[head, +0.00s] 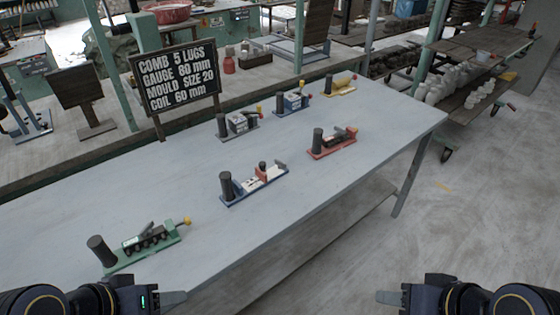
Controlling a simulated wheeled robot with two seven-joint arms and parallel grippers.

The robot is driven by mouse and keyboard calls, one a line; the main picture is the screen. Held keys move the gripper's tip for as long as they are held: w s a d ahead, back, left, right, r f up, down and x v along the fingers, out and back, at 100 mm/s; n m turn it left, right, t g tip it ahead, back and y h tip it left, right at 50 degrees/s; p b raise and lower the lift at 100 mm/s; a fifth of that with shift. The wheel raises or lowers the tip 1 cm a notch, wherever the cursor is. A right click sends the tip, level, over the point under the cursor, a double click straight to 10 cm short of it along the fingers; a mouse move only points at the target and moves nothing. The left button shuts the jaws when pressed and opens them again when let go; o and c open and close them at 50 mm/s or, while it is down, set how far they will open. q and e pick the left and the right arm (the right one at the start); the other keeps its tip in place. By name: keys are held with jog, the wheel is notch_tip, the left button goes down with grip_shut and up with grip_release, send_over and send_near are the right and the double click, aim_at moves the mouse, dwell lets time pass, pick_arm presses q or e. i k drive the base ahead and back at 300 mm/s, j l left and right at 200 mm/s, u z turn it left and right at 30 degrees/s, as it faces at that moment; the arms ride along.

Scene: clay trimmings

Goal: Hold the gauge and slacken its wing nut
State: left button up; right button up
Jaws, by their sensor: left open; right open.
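Several small fixtures, each with a dark upright post, stand on the grey table (120,205). My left gripper (178,297) is open and empty at the bottom edge, left of centre. My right gripper (386,297) is open and empty at the bottom edge, right of centre. Both are well apart from the fixtures.
A green fixture (145,246) stands front left, a red one (332,144) to the right. Grey (238,124), blue (293,104) and yellow (341,86) fixtures line the back. A lettered black sign (178,78) stands behind. Table surface between fixtures is clear.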

aim_at(281, 166)
jog(key=u, duration=1)
jog(key=i+l, duration=0.15)
jog(key=l, duration=0.3)
jog(key=i+l+u, duration=0.1)
jog(key=l, duration=0.4)
jog(key=i+l, duration=0.15)
jog(key=l, duration=0.3)
jog(key=i+l+u, duration=0.15)
jog(key=l, duration=0.35)
